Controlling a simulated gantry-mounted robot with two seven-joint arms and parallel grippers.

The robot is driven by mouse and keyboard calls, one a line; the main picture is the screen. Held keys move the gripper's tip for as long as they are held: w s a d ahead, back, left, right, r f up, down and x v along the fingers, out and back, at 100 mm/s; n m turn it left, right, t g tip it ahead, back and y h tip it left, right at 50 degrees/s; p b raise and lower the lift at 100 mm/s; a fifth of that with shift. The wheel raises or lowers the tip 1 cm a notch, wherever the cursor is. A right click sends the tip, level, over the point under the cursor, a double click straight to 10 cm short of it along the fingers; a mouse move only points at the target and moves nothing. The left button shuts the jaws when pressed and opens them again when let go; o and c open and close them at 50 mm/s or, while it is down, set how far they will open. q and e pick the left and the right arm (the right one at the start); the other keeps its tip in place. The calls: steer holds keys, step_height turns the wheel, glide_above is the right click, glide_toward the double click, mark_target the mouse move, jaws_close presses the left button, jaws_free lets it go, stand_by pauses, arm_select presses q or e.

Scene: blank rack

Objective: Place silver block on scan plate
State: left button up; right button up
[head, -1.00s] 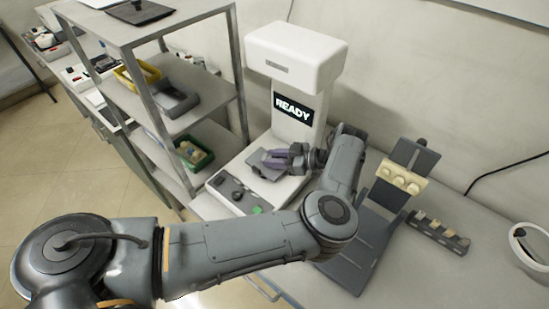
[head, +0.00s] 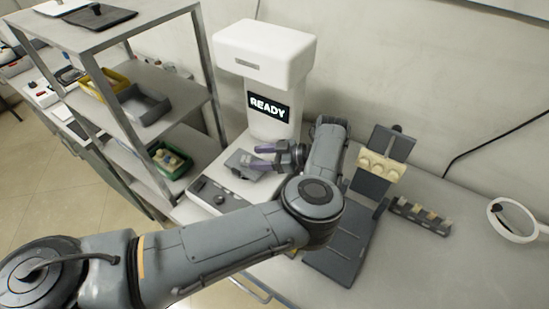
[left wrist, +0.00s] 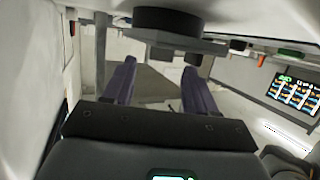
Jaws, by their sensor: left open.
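A white scanner (head: 262,55) with a lit "READY" display (head: 268,107) stands at the back of the bench. A silver-grey block (head: 242,162) rests low on the scanner's base, under its overhanging head. The scan plate cannot be told apart clearly around it. My left gripper (head: 258,155) is open, its two purple fingers just right of the block and pointing left at it. In the left wrist view its fingers (left wrist: 160,75) stand apart, with a grey surface beyond them. I cannot tell whether they touch the block. My right gripper is not in view.
A metal shelf rack (head: 140,100) with a yellow bin (head: 105,83), a grey bin (head: 146,106) and a green bin (head: 170,162) stands left of the scanner.

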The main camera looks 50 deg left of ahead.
arm_select(q)
steer(key=b+v, duration=0.1)
steer(key=v, duration=0.1)
steer(key=shift+w+d, duration=0.2)
steer(key=shift+d, duration=0.1)
steer(key=shift+b+v, duration=0.55)
steer(key=shift+v, duration=0.65)
steer(key=shift+a+r, duration=0.1)
